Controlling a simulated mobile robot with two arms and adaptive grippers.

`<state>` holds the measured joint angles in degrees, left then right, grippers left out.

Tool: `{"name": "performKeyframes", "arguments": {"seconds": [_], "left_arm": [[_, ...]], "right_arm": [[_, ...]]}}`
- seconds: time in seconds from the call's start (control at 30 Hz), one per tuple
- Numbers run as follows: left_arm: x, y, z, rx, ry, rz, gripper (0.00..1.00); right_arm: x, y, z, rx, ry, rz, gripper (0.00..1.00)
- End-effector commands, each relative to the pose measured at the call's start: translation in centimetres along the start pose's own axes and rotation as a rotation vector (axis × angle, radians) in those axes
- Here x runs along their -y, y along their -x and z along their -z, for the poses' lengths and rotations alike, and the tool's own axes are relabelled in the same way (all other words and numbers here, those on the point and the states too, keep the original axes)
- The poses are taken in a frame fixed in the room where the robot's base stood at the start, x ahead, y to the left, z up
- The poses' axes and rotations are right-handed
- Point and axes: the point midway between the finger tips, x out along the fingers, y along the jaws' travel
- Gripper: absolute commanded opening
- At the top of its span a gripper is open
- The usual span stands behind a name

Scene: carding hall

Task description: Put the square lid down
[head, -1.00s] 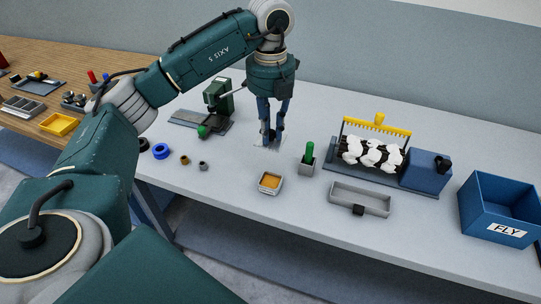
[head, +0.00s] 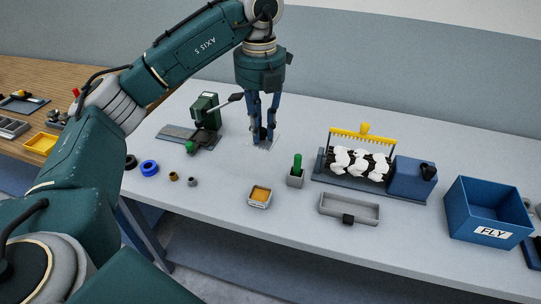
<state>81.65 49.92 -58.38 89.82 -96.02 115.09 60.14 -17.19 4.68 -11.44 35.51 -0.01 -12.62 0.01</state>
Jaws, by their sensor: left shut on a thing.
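My left gripper (head: 262,137) is shut on the square lid (head: 261,143), a thin pale, see-through-looking plate. Its fingers point straight down and hide the lid's middle. The lid is over the grey bench behind the small square box; I cannot tell whether it touches the bench top. The small pale box (head: 259,204) stands open with orange-brown stuff in it, nearer the front edge. My right gripper does not show.
A green press (head: 205,110) stands left of the lid. A grey holder with a green-handled tool (head: 297,170) is at right. Several rings lie at front left.

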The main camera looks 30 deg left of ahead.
Motion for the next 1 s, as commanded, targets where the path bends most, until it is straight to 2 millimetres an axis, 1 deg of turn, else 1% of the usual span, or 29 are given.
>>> {"name": "performKeyframes", "arguments": {"seconds": [0.03, 0.2, 0.33, 0.47, 0.63, 0.67, 0.8, 0.9, 1.0], "left_arm": [[1.4, -0.9, 0.5, -0.002, -0.088, -0.001, 0.00], [5.7, -2.6, 2.5, -0.003, -0.437, -0.001, 0.00], [7.8, -3.4, 3.7, -0.004, -0.624, -0.001, 0.00], [8.4, -5.3, 4.1, -0.010, -0.687, -0.001, 0.00], [8.4, -9.7, 4.3, -0.013, -0.686, 0.001, 0.00], [8.3, -10.2, 4.2, -0.012, -0.684, -0.002, 0.00], [8.2, -13.8, 4.2, -0.011, -0.682, -0.004, 0.00], [8.2, -16.1, 4.1, -0.010, -0.681, -0.002, 0.00], [8.3, -17.8, 4.1, -0.007, -0.682, -0.002, 0.00]], "right_arm": [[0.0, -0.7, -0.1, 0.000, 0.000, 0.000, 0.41], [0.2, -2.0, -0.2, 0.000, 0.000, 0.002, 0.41], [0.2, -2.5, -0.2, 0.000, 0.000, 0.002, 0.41], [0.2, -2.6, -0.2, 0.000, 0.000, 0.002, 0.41], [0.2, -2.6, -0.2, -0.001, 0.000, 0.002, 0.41], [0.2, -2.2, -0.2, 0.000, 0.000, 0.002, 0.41], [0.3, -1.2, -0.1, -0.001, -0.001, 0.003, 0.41], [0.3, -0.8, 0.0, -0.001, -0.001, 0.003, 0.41], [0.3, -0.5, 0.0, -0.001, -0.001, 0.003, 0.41]]}}
